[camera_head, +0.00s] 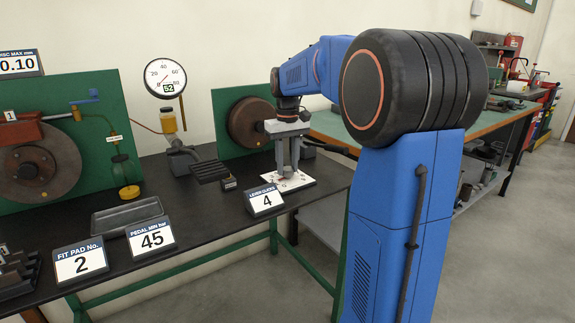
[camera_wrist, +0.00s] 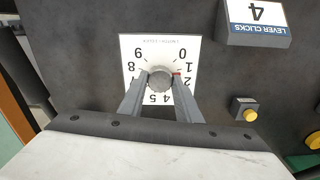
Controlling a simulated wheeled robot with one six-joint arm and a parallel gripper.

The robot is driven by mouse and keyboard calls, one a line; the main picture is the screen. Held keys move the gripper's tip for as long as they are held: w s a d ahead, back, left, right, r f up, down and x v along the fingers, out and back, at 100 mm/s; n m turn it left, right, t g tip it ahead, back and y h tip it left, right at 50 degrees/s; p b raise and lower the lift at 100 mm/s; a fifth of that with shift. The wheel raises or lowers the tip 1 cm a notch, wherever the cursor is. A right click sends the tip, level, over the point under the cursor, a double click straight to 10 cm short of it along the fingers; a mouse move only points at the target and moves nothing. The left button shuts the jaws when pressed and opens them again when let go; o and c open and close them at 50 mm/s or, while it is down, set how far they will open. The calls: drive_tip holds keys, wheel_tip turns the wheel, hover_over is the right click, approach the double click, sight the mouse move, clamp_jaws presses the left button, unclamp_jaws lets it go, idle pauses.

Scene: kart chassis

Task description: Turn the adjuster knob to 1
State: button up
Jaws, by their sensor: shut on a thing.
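The adjuster knob (camera_wrist: 160,84) is grey and round. It stands at the middle of a white dial plate (camera_wrist: 134,46) with numbers around it, upside down in the wrist view. A small red mark shows at the knob's right side, near the 1 and 2; I cannot tell exactly which it points at. My gripper (camera_wrist: 160,88) is shut on the knob, one finger on each side, hiding part of the lower dial. In the head view my gripper (camera_head: 288,168) reaches down to the dial plate (camera_head: 305,181) and mostly covers the knob.
A LEVER CLICKS sign reading 4 (camera_head: 264,200) stands in front of the plate. A small box with a yellow button (camera_wrist: 244,109) is close by in the wrist view. A gauge (camera_head: 165,78) reading 52 stands behind.

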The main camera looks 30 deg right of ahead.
sight(287, 169)
drive_tip(key=shift+n, duration=1.1)
drive_tip(key=o, duration=1.1)
drive_tip(key=shift+c, duration=0.2)
drive_tip(key=shift+r, duration=0.1)
wheel_tip(287, 169, up, 17)
drive_tip(key=shift+r, duration=0.15)
